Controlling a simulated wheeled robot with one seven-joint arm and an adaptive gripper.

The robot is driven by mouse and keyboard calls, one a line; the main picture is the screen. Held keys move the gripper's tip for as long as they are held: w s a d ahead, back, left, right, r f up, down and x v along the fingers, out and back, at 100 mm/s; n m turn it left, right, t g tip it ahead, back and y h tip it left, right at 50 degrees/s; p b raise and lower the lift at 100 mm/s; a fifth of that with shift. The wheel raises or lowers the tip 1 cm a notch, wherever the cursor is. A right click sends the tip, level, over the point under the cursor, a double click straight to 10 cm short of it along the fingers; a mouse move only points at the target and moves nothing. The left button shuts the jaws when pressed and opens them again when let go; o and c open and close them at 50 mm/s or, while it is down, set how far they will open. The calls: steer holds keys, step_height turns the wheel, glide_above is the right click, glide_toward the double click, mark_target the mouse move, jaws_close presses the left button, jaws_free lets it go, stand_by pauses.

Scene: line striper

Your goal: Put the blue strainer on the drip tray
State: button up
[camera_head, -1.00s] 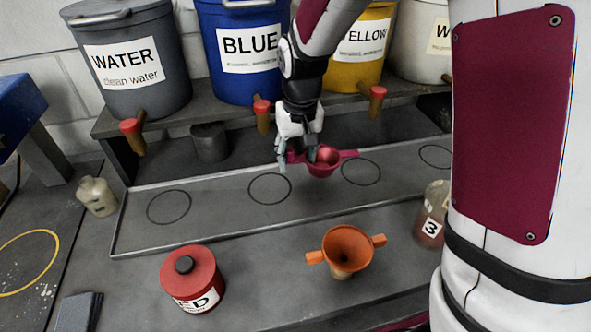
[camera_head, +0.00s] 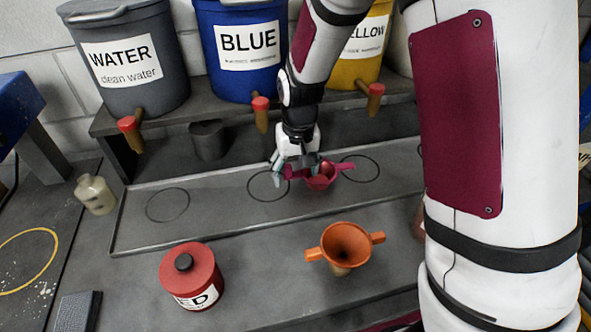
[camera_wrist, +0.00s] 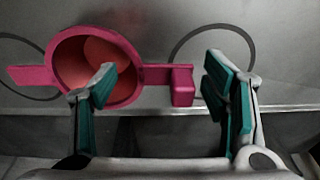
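The strainer in view is pink, not blue; no blue one shows. The pink strainer (camera_head: 319,179) is over the grey drip tray (camera_head: 218,216), between two of its marked circles, and looks set down on it. My gripper (camera_head: 294,168) is low above its left handle. In the wrist view the pink strainer (camera_wrist: 72,75) lies on the left. My gripper (camera_wrist: 160,90) has its fingers spread there, one over the bowl, one just beyond the blocky handle end, with gaps visible. The strainer's underside is hidden.
An orange funnel (camera_head: 345,245) and a red lidded jar (camera_head: 192,277) stand in front of the tray. A cream bottle (camera_head: 96,194) is left of it. Buckets with taps, such as the blue one (camera_head: 243,80), stand on a shelf behind. A dark cup (camera_head: 209,140) is below.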

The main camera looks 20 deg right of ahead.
step_height(320, 180, up, 11)
steer(key=s, duration=0.1)
steer(key=s+d+r+t, duration=0.2)
steer(key=s+d+r, duration=0.1)
steer(key=s+r, duration=0.65)
steer(key=s+d+r+t, duration=0.1)
steer(key=s+d, duration=0.1)
steer(key=s, duration=1.2)
steer(key=shift+d, duration=0.4)
stand_by(0.3)
